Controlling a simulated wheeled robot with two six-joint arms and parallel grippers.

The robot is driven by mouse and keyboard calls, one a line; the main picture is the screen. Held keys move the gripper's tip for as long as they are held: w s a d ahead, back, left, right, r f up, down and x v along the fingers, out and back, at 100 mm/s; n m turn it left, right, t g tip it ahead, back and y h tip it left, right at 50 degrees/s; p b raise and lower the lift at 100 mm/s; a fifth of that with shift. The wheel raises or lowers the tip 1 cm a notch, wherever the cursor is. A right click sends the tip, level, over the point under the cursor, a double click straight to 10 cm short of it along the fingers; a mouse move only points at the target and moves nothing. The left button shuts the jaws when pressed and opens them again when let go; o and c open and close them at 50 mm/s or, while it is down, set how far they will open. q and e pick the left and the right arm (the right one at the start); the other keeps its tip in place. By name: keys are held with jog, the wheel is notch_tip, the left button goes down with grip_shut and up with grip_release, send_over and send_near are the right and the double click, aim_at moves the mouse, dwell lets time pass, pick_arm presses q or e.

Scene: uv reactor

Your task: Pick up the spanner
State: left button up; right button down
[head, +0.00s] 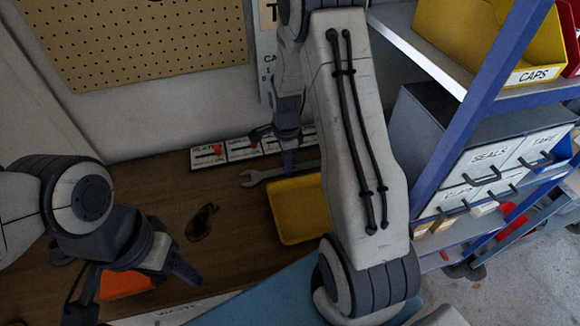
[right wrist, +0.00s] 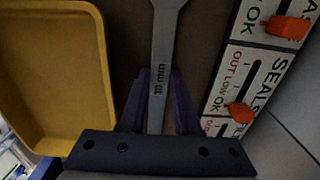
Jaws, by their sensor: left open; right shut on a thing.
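The spanner (head: 252,177) is a grey metal wrench near the back of the wooden bench, its open-jaw end pointing left in the head view. In the right wrist view the spanner (right wrist: 163,50) runs up from between the purple fingers, with "mm" marked on its shaft. My right gripper (head: 287,160) is shut on the spanner's shaft; the fingers also show in the right wrist view (right wrist: 158,105). I cannot tell whether the spanner is clear of the bench. My left gripper (head: 135,285) is open at the lower left, with an orange object (head: 125,284) behind it.
A yellow tray (head: 298,209) lies just in front of the spanner. Labelled slider cards (head: 243,150) line the back edge of the bench. A dark stain or object (head: 202,222) lies mid-bench. A blue-framed shelf (head: 468,98) with bins and drawers stands on the right.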

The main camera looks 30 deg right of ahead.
jog(key=shift+r, duration=0.15)
notch_tip(320, 180, up, 10)
jog(key=b, duration=0.1)
dwell(0.9)
